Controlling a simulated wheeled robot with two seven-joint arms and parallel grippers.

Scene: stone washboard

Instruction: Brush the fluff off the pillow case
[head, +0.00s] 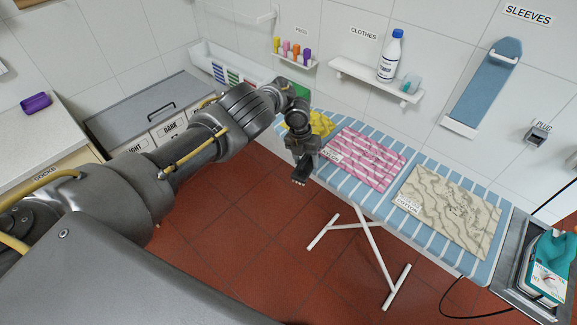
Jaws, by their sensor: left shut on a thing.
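A beige patterned cloth (449,212) lies flat on the ironing board (352,195), with a COTTON label at its left corner. Small dark marks near its middle could be fluff or part of the pattern. A pink-and-white striped cloth (366,159) lies to its left, with a small label. I cannot tell for sure which is the pillow case. My left gripper (303,160) is at the board's left end, in front of a yellow cloth (319,123). It is shut on a small dark thing with a pale end, probably a brush (300,178). My right gripper is not in view.
A teal-and-white iron (549,266) sits on a metal rest at the board's right end, with a black cord. A shelf (375,82) above holds a bottle (391,56) and a cup (411,83). A blue sleeve board (487,82) hangs on the wall.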

